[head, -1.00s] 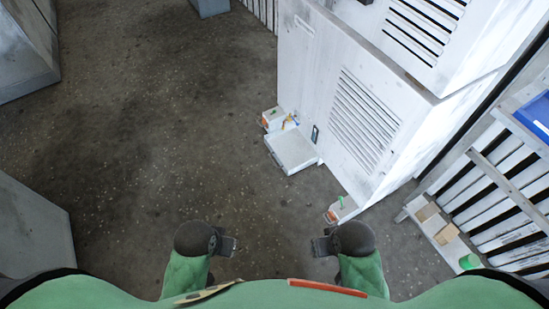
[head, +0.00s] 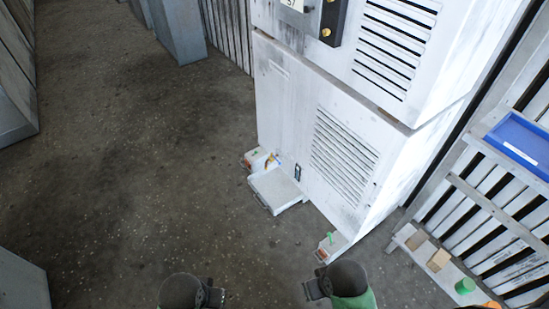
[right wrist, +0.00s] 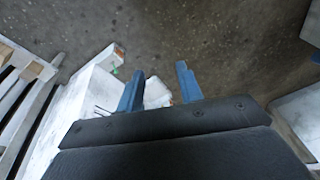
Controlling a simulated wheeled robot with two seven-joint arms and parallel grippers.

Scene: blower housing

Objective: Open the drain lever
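The white blower housing (head: 300,130) stands ahead, right of centre. A small fitting with a yellow-orange part (head: 272,161) sits at its lower left side. A green-handled fitting (head: 330,238) sits on a small white box at the housing's near bottom corner; green also shows in the right wrist view (right wrist: 115,71). I cannot tell which is the drain lever. My right gripper (head: 314,290) is away from both; in the right wrist view its blue fingers (right wrist: 158,88) are apart with nothing between. My left gripper (head: 216,297) is low in the head view, its finger gap unclear.
A flat white box (head: 275,190) juts out at the housing's foot. A slatted rack (head: 470,205) with a blue tray (head: 520,145) and a green cup (head: 465,286) stands at right. Grey cabinets (head: 20,285) are at left. The floor (head: 140,180) between is clear.

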